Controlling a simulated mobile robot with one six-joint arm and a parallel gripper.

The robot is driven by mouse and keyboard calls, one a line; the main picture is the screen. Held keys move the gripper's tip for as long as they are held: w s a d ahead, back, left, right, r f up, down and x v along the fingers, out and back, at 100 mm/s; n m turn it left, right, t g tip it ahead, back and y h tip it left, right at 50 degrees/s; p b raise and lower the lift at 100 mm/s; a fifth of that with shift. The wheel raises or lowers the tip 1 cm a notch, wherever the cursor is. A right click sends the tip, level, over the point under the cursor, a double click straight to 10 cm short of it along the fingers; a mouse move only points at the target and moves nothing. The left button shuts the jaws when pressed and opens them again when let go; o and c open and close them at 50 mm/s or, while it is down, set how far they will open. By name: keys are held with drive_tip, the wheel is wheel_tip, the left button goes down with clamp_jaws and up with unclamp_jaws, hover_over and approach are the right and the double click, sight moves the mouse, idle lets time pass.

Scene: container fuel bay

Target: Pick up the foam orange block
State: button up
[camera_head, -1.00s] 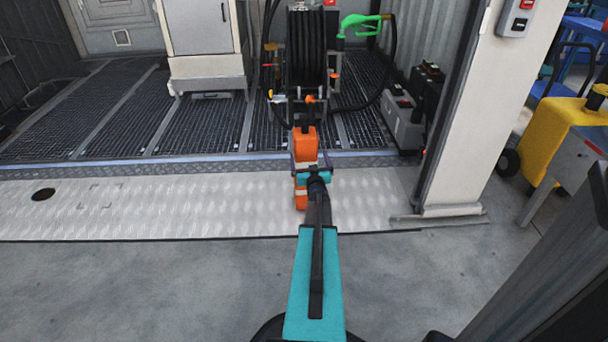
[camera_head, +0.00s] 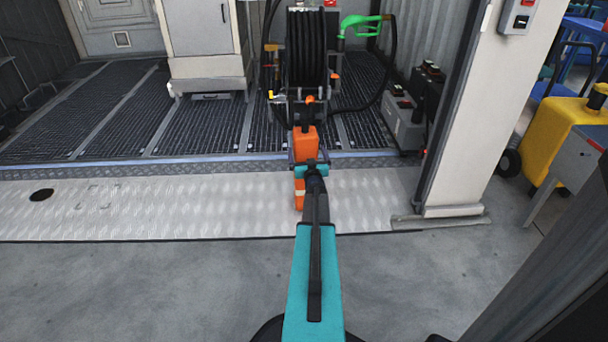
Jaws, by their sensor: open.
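The orange block (camera_head: 305,143) shows in the head view just beyond the end of my arm, in front of the black hose reel. A lower orange part with a pale band (camera_head: 299,189) shows below and left of my gripper. I cannot tell whether it belongs to the same block. My gripper (camera_head: 306,166), teal and dark, is open and overlaps the middle of the orange shape in the picture. The wrist hides part of the orange and most of the jaws. I cannot tell whether the jaws touch the block or are around it.
The hose reel (camera_head: 307,50) with a green nozzle (camera_head: 359,24) stands behind. A white pillar (camera_head: 467,110) and a yellow cart (camera_head: 562,138) are at the right. Grey boxes (camera_head: 404,122) stand left of the pillar.

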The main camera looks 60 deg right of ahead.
drive_tip(key=shift+w+d+f+b, duration=0.35)
drive_tip(key=shift+w+d+b, duration=0.15)
drive_tip(key=shift+w+d, duration=0.2)
drive_tip(key=shift+x, duration=0.8)
drive_tip(key=shift+r, duration=0.2)
drive_tip(key=c, duration=1.9)
drive_tip(key=shift+r, duration=0.1)
